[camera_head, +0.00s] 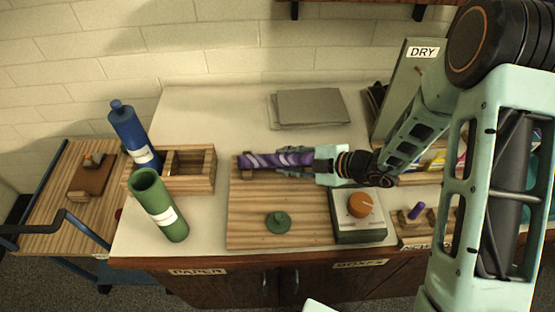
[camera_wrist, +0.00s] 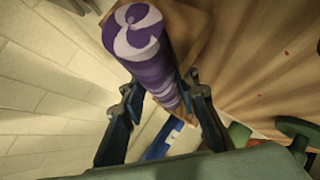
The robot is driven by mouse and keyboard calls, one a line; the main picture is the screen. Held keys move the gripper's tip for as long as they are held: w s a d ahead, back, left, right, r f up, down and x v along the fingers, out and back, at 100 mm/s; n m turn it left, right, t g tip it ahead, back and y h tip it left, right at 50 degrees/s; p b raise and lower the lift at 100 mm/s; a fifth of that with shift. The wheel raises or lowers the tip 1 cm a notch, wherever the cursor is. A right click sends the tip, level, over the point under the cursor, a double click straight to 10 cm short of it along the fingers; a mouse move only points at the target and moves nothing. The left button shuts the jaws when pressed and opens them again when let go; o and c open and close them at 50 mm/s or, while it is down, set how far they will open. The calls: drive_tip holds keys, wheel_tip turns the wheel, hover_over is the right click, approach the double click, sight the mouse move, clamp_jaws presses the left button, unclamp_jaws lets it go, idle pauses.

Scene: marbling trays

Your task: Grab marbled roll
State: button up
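The marbled roll (camera_head: 262,160) is a purple cylinder with pale swirls. It lies across the back of the wooden board, its left part at a small wooden support (camera_head: 248,166). My gripper (camera_head: 288,162) reaches in from the right, with its dark fingers on either side of the roll's right part. In the wrist view the roll (camera_wrist: 150,62) runs between the two fingertips of my gripper (camera_wrist: 162,88), its swirled end face at the top. The fingers are very close to its sides; I cannot tell whether both press on it. The palm hides the roll's right end.
The wooden board (camera_head: 250,225) carries a green knob (camera_head: 278,222). A box with an orange dial (camera_head: 361,205) stands just right of it. A green tube (camera_head: 160,207), a blue bottle (camera_head: 133,135) and a wooden crate (camera_head: 206,180) stand left. Grey sheets (camera_head: 313,106) lie behind.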

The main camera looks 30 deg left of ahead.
drive_tip(key=c, duration=0.4)
drive_tip(key=shift+r, duration=0.1)
